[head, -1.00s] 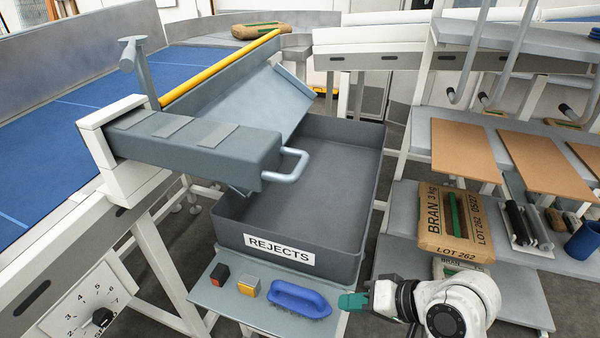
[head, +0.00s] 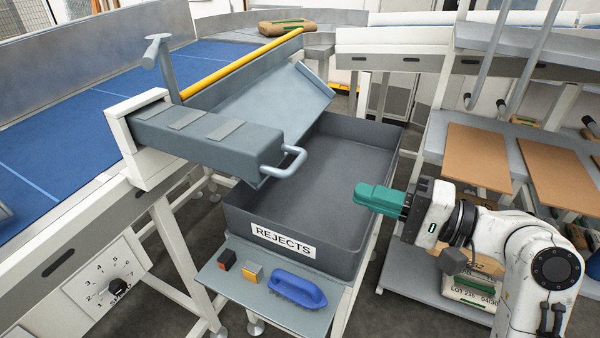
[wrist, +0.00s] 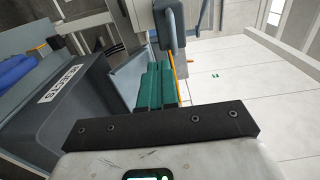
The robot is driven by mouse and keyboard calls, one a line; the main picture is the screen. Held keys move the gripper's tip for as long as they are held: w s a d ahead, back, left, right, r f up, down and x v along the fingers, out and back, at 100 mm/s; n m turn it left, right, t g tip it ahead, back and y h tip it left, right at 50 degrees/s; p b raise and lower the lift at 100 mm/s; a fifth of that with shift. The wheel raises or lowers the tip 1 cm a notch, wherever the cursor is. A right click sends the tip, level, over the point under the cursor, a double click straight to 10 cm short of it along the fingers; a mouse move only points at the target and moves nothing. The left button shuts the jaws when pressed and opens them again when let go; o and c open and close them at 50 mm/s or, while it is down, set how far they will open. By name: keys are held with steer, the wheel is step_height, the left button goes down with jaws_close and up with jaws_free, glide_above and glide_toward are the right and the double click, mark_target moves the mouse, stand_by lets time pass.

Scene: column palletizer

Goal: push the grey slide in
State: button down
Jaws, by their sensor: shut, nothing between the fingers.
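The grey slide (head: 205,138) is a long box sticking out of a white frame (head: 148,140) beside the blue conveyor. A light grey loop handle (head: 290,164) is on its near right end. The slide's end overhangs the reject bin, with a sloping grey chute plate (head: 265,95) behind it. My gripper (head: 362,198) has teal fingers, shut and empty, over the bin's right side. It points left and is apart from the handle, to its right and lower in the picture. The teal fingers (wrist: 157,88) also show in the wrist view.
The grey REJECTS bin (head: 345,243) stands under the slide. A small shelf (head: 240,293) in front holds a red-black block, a yellow block and a blue brush (head: 297,289). A rack with brown boards (head: 478,155) is at the right. A yellow bar (head: 240,65) edges the conveyor.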

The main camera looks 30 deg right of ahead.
steer(key=p+x, duration=0.3)
steer(key=x, duration=1.1)
steer(key=x, duration=2.8)
steer(key=shift+w+a+f+b, duration=0.2)
steer(key=shift+w+b, duration=0.05)
steer(key=shift+b, duration=0.05)
steer(key=shift+w+a, duration=0.15)
steer(key=shift+w, duration=0.1)
steer(key=shift+r, duration=0.2)
steer(key=shift+r, duration=0.15)
